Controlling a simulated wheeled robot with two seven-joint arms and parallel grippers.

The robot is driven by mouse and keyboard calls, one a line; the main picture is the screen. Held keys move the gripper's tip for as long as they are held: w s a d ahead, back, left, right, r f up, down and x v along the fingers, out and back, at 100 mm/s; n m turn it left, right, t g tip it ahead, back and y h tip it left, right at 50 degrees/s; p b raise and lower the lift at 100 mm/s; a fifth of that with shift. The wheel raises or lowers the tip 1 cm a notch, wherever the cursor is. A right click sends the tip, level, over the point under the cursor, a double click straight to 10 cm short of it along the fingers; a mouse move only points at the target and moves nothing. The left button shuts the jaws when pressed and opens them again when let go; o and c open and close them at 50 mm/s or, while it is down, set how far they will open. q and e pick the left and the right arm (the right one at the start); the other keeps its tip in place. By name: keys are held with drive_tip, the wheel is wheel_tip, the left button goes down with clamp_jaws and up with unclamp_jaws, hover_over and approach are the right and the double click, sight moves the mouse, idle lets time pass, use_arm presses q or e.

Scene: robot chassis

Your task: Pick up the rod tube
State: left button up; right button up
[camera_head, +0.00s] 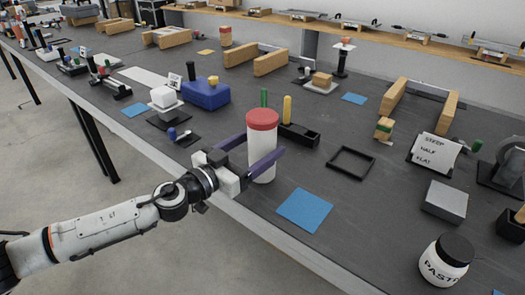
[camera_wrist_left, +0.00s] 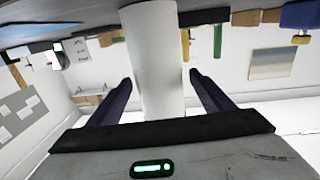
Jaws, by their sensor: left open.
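The rod tube (camera_head: 262,150) is a white upright cylinder with a red top, standing on the dark table near its front edge. My left gripper (camera_head: 265,145) reaches in from the left with its two purple fingers open, one on each side of the tube. In the left wrist view, which is upside down, the white tube (camera_wrist_left: 153,55) stands between the open fingers (camera_wrist_left: 160,77). A gap shows on both sides there. My right gripper is in neither view.
A black holder (camera_head: 300,135) with a green and a yellow rod stands just behind the tube. A blue mat (camera_head: 305,210) lies to its right, beside a black square frame (camera_head: 351,162). A blue block (camera_head: 206,95) and a white box (camera_head: 163,97) stand behind left.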

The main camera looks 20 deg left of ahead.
use_arm(q)
drive_tip(key=shift+p+x, duration=0.4)
drive_tip(key=shift+x, duration=2.25)
